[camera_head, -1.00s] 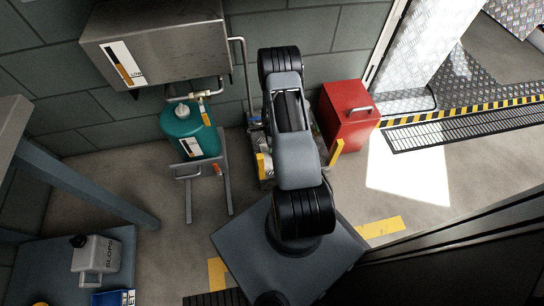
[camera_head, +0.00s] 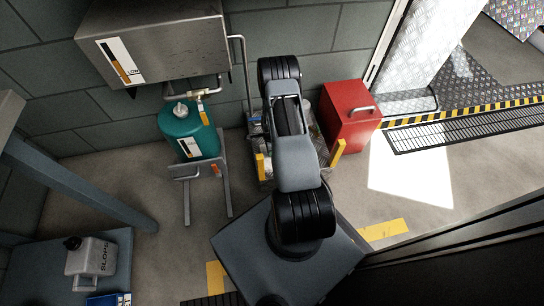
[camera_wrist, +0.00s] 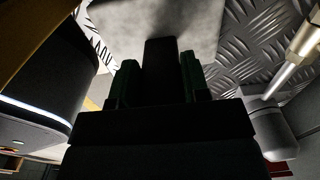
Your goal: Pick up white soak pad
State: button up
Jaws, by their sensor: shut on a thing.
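In the wrist view, my gripper (camera_wrist: 159,68) is dark, with its fingers pointing up the picture. It is shut on the white soak pad (camera_wrist: 115,18), a pale, mottled flat surface just beyond the fingertips. The fingers and a dark shadow cover the part where they meet. In the head view my own arm hides the gripper and the pad, above a low metal cart with yellow corner posts (camera_head: 338,153).
Treaded metal plate (camera_wrist: 258,45) lies close around the pad. A red bin (camera_head: 349,118) stands just right of the cart, and a teal tank (camera_head: 190,130) on a stand is to the left. A white SLOPS jug (camera_head: 91,263) sits at lower left.

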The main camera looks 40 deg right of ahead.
jog(key=c, duration=0.5)
jog(key=shift+r, duration=0.15)
